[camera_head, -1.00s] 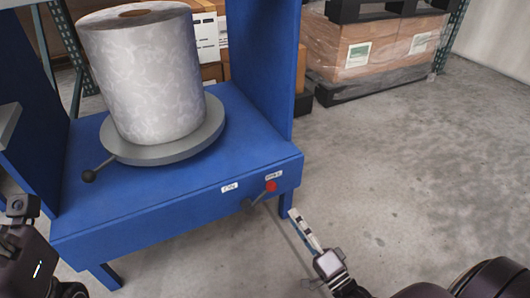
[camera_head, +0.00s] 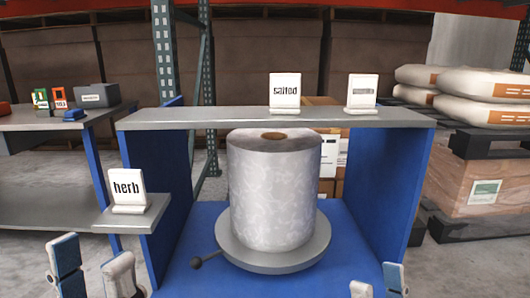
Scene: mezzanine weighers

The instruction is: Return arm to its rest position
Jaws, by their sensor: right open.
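My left gripper (camera_head: 92,275) shows at the bottom left with its two fingers apart and nothing between them. My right gripper (camera_head: 378,284) shows at the bottom edge, right of centre, with only its fingertips in view. They are apart and empty. Both grippers are in front of the blue weigher frame (camera_head: 125,205). A large pale mottled roll (camera_head: 273,195) stands upright on the round grey turntable (camera_head: 270,262) inside the frame. A handle with a dark knob (camera_head: 196,263) sticks out at the turntable's left. The frame's front face is out of view.
A grey shelf (camera_head: 215,121) above the roll carries the "salted" sign (camera_head: 284,93) and another sign (camera_head: 361,92). The "herb" sign (camera_head: 127,190) stands on a lower left ledge. A side table (camera_head: 50,118) is at left; a wrapped pallet (camera_head: 478,185) is at right.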

